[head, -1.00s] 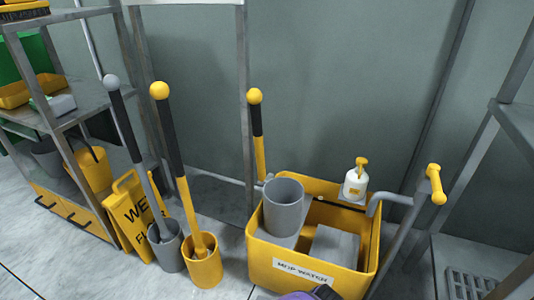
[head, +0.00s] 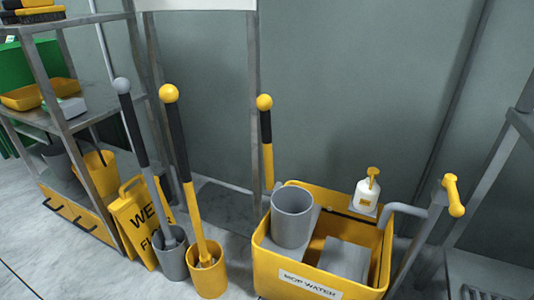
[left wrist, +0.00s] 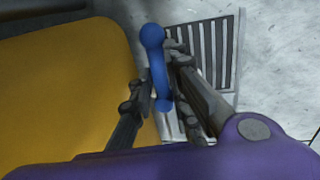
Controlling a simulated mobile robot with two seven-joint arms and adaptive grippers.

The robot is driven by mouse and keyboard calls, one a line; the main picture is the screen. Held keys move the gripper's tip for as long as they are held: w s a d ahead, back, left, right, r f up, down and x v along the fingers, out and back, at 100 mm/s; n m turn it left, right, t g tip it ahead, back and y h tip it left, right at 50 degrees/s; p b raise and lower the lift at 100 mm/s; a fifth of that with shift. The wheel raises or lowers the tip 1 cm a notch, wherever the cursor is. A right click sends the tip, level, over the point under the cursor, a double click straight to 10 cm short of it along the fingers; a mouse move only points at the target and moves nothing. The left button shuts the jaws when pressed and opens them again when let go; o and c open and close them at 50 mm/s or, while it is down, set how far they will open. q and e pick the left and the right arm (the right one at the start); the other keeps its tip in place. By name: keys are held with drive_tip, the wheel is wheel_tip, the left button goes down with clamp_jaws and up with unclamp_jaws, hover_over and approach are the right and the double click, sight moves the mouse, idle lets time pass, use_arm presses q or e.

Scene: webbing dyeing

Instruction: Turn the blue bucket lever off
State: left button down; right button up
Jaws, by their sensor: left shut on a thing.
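A blue lever (left wrist: 158,72) with a round ball at its upper end shows in the left wrist view. My left gripper (left wrist: 163,80) has one dark finger on each side of it and is shut on it. The lever's lower end and mount are partly hidden by the fingers. The lever does not show in the head view. A yellow mop bucket (head: 268,262) with a label on its front stands at the lower right of the head view. My right gripper is in neither view.
A large yellow surface (left wrist: 65,85) lies left of the gripper, and a floor grate (left wrist: 205,50) lies beyond. A yellow handle (head: 453,197) rises right of the bucket. A grey cup (head: 291,217) and a white pump bottle (head: 366,192) are at the bucket. Mops and a wet-floor sign stand left.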

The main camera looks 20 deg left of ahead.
use_arm(q)
drive_tip(key=shift+w+r, duration=0.25)
drive_tip(key=shift+w, duration=0.25)
drive_tip(key=c, duration=1.7)
unclamp_jaws()
drive_tip(key=shift+s, duration=0.1)
drive_tip(key=shift+s+d+r, duration=0.1)
drive_tip(key=shift+s+r, duration=0.05)
drive_tip(key=shift+r, duration=0.25)
drive_tip(key=r, duration=0.3)
drive_tip(key=s+r, duration=0.1)
drive_tip(key=r, duration=0.3)
drive_tip(key=s+r, duration=0.1)
drive_tip(key=r, duration=0.3)
drive_tip(key=shift+s+f, duration=0.2)
